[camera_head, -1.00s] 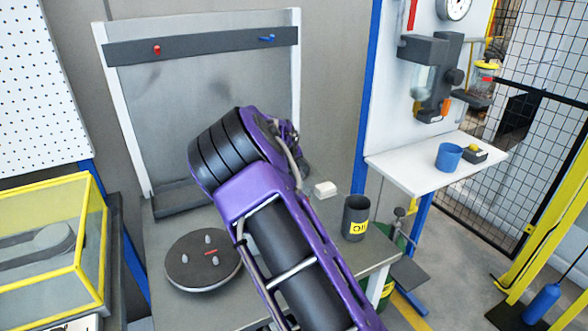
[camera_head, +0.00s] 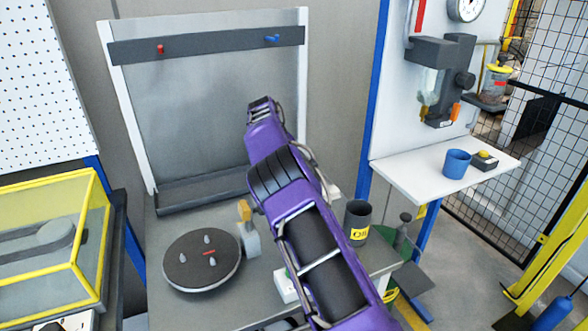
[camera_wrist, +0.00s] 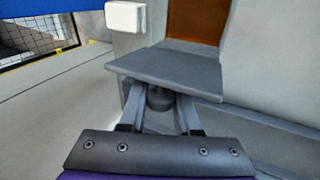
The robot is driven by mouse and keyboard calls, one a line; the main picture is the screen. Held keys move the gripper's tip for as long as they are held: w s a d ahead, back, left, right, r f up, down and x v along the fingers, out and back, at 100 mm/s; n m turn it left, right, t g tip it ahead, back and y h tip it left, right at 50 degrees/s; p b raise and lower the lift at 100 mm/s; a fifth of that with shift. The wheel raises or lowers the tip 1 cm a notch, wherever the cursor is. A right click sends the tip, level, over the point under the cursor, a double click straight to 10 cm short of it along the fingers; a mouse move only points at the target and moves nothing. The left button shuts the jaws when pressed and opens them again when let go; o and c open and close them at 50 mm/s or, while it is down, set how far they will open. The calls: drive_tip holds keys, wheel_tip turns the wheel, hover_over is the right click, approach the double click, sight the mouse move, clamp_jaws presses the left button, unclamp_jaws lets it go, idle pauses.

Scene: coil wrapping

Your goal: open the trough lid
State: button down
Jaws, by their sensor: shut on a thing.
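In the wrist view my gripper (camera_wrist: 157,108) is shut on a dark round knob (camera_wrist: 159,97). The knob sits against a flat grey plate, which looks like the trough lid (camera_wrist: 168,73). The lid is near the fingertips, with its broad face beyond them. A brown surface (camera_wrist: 195,20) between grey walls shows past the lid; I cannot tell whether it is the trough's inside. In the head view my purple arm crosses the bench, and I cannot make out the jaws or the lid there.
A dark round plate with several pegs (camera_head: 203,259) lies on the grey bench. A small grey object with a tan top (camera_head: 249,228) stands beside it. A dark oil cup (camera_head: 357,222) is right of my arm. A yellow-framed case (camera_head: 50,245) stands left.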

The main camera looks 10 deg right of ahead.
drive_tip(key=shift+f+g, duration=0.25)
drive_tip(key=shift+g, duration=0.05)
idle(0.5)
drive_tip(key=c, duration=0.6)
unclamp_jaws()
drive_tip(key=shift+c, duration=0.2)
drive_tip(key=shift+r, duration=0.1)
drive_tip(key=shift+r, duration=0.1)
drive_tip(key=w+v, duration=0.1)
drive_tip(key=v, duration=0.6)
drive_tip(key=shift+s+r, duration=0.15)
drive_tip(key=shift+s, duration=0.4)
